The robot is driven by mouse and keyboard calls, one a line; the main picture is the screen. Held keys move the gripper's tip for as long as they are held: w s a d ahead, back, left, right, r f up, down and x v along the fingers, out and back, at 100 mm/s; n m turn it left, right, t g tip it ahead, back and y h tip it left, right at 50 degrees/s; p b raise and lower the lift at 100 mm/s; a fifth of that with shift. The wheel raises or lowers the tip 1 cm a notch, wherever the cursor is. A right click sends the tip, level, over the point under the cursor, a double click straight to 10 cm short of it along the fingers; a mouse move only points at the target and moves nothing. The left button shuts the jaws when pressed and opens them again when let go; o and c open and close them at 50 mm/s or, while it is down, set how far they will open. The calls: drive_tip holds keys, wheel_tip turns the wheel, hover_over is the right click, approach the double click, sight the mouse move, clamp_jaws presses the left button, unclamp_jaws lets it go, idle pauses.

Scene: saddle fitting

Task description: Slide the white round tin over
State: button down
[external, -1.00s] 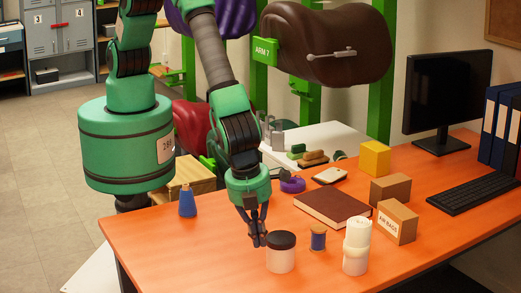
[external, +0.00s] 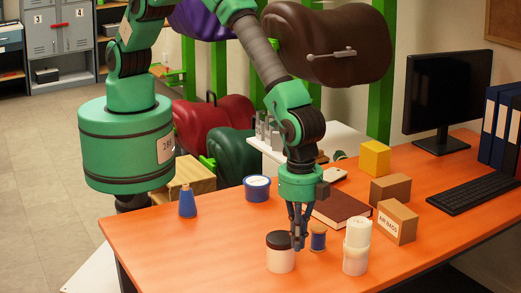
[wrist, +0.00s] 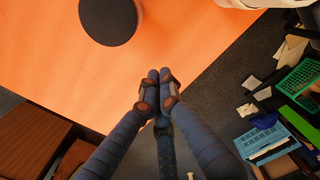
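The white round tin (external: 281,260) with a dark lid stands upright near the table's front edge in the external view. Its dark lid shows at the top left of the wrist view (wrist: 108,18). My gripper (external: 299,246) points down close to the tin's right side, its fingertips around lid height. In the wrist view my fingers (wrist: 160,82) are together with nothing visible between them. I cannot tell whether they touch the tin.
White stacked cylinders (external: 356,246) stand further right. A brown book (external: 342,208) lies behind, with boxes (external: 396,221) to the right. The orange table (external: 185,247) is clear left of the tin.

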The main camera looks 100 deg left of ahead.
sight(286, 273)
wheel_tip(286, 273, down, 10)
drive_tip(key=shift+a+r+b, duration=0.1)
drive_tip(key=shift+b, duration=0.4)
drive_tip(key=shift+s+a+r, duration=0.15)
drive_tip(key=shift+s+a, duration=0.45)
drive_tip(key=shift+a, duration=0.15)
drive_tip(key=shift+s+a, duration=0.55)
drive_tip(key=shift+a, duration=0.25)
drive_tip(key=shift+s+a, duration=0.1)
drive_tip(key=shift+s+a, duration=0.65)
drive_tip(key=shift+a, duration=0.2)
drive_tip(key=shift+w+d, duration=0.1)
drive_tip(key=shift+d, duration=0.05)
